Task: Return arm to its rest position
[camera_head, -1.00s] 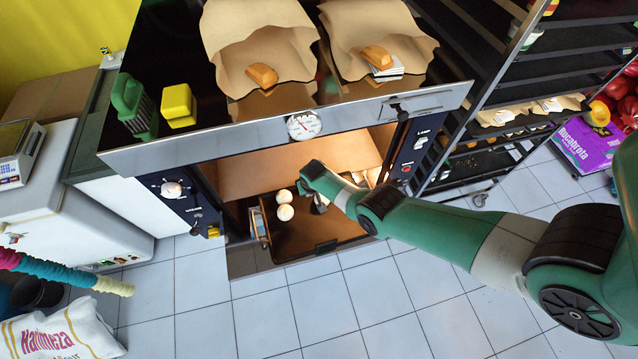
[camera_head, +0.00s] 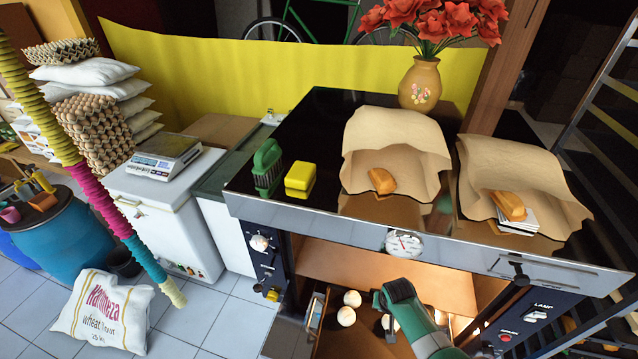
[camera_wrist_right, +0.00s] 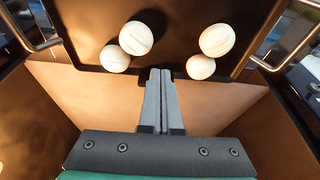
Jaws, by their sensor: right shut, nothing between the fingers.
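My right arm reaches from the bottom edge of the head view into the open oven (camera_head: 400,240). Its gripper is mostly hidden there by the wrist. In the right wrist view the right gripper (camera_wrist_right: 161,78) is shut and empty, its two grey fingers together. The fingertips overlap the edge of a dark tray (camera_wrist_right: 180,18) in the picture, between pale round dough pieces (camera_wrist_right: 136,38) on both sides. I cannot tell whether they touch the tray. In the head view, two dough pieces (camera_head: 346,316) show left of the wrist. My left gripper is not in view.
On the oven top are a green brush (camera_head: 267,168), a yellow block (camera_head: 299,180) and paper bags (camera_head: 395,150) with loaves. A flower vase (camera_head: 420,82) stands behind. A rack (camera_head: 610,110) is at right. Open floor lies near the flour sack (camera_head: 103,310).

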